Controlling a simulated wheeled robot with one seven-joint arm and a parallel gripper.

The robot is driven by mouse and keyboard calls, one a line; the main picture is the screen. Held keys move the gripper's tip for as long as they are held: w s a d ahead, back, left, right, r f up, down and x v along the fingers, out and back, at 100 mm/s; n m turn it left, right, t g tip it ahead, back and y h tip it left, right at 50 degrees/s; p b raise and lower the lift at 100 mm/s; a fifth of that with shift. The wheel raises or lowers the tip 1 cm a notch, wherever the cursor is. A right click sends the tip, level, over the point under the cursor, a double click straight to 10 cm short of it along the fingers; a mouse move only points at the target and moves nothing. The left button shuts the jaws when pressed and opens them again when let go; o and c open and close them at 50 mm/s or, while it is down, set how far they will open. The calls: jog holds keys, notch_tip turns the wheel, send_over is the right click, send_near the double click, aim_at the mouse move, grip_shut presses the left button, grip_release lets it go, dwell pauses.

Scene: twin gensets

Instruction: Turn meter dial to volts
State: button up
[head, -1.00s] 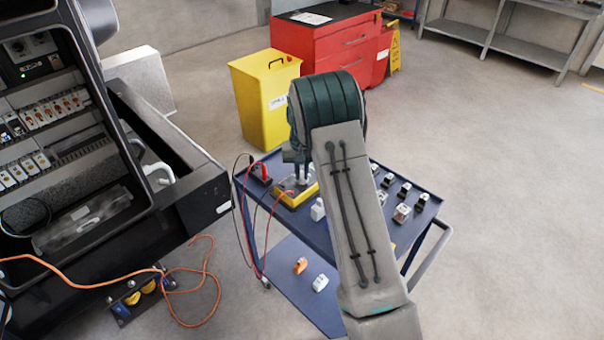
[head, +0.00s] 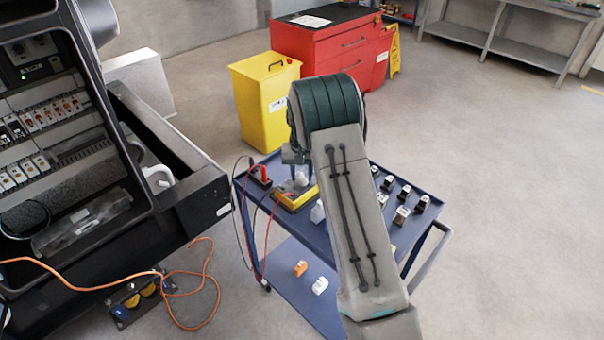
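The yellow meter (head: 296,198) lies on the top of the blue cart (head: 320,238), toward its left side. Red and black leads run from the meter over the cart's left edge. My gripper (head: 301,180) points down over the meter, mostly hidden behind my own arm. A pale, knob-like shape shows at its tip, and I cannot tell whether the fingers touch it. The dial's setting is too small and too covered to read. Whether the fingers are open or shut does not show.
Several small black and white parts (head: 402,215) stand on the cart's right side. The open black cabinet (head: 195,200) is close on the left. An orange cable (head: 205,290) lies on the floor. A yellow bin (head: 262,105) and a red tool chest (head: 325,50) stand behind.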

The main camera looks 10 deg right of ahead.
aim_at(301, 177)
notch_tip(301, 177, up, 14)
jog(key=b, duration=0.1)
jog(key=shift+f, duration=0.15)
dwell(0.4)
jog(key=s+r+t, duration=0.1)
jog(key=s+r, duration=0.3)
jog(key=s, duration=0.5)
jog(key=s+r+t, duration=0.1)
jog(key=s+r, duration=0.4)
jog(key=s, duration=0.4)
jog(key=s+f+n, duration=0.1)
jog(key=s+f, duration=0.1)
jog(key=s, duration=0.7)
jog(key=s+f+n+t, duration=0.1)
jog(key=s+f, duration=0.1)
jog(key=s, duration=0.6)
jog(key=shift+s, duration=0.4)
